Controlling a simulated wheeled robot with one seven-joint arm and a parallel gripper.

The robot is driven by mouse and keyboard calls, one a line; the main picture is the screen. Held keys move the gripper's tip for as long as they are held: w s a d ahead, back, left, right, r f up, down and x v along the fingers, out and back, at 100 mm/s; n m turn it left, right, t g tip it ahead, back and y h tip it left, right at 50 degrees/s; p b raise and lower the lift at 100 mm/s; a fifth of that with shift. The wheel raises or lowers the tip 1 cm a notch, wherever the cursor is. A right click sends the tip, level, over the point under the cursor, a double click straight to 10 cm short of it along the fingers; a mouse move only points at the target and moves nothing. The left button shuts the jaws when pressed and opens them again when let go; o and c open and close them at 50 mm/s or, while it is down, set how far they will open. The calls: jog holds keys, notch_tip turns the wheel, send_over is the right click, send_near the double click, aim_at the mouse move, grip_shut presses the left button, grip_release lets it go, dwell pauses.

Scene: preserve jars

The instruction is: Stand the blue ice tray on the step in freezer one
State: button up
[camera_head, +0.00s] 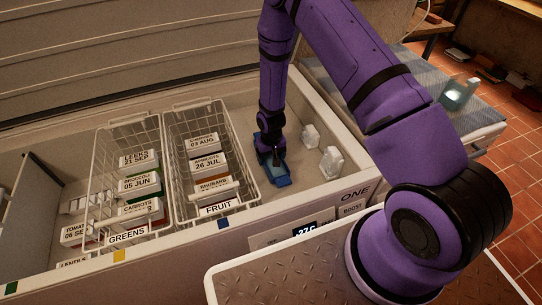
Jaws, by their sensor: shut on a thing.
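The blue ice tray (277,180) is inside the freezer marked ONE, to the right of the FRUIT basket. My gripper (273,160) reaches down into the freezer and is shut on the tray. The tray is low in the right part of the freezer, but I cannot tell whether it touches the surface under it. The step (305,165) seems to be the pale raised area at the freezer's right end; its edges are hard to make out.
Two small white items (331,162) stand just right of the tray. The FRUIT basket (220,208) and GREENS basket (127,238) hold labelled packs to the left. The freezer's front rim (180,248) runs nearer me. A glass jar (458,95) stands on a blue cloth outside, right.

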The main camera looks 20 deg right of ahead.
jog(key=shift+f, duration=0.6)
jog(key=o, duration=1.1)
jog(key=shift+c, duration=0.2)
jog(key=shift+r, duration=0.15)
notch_tip(320, 180, up, 10)
jog(key=shift+r, duration=0.25)
jog(key=shift+r, duration=0.1)
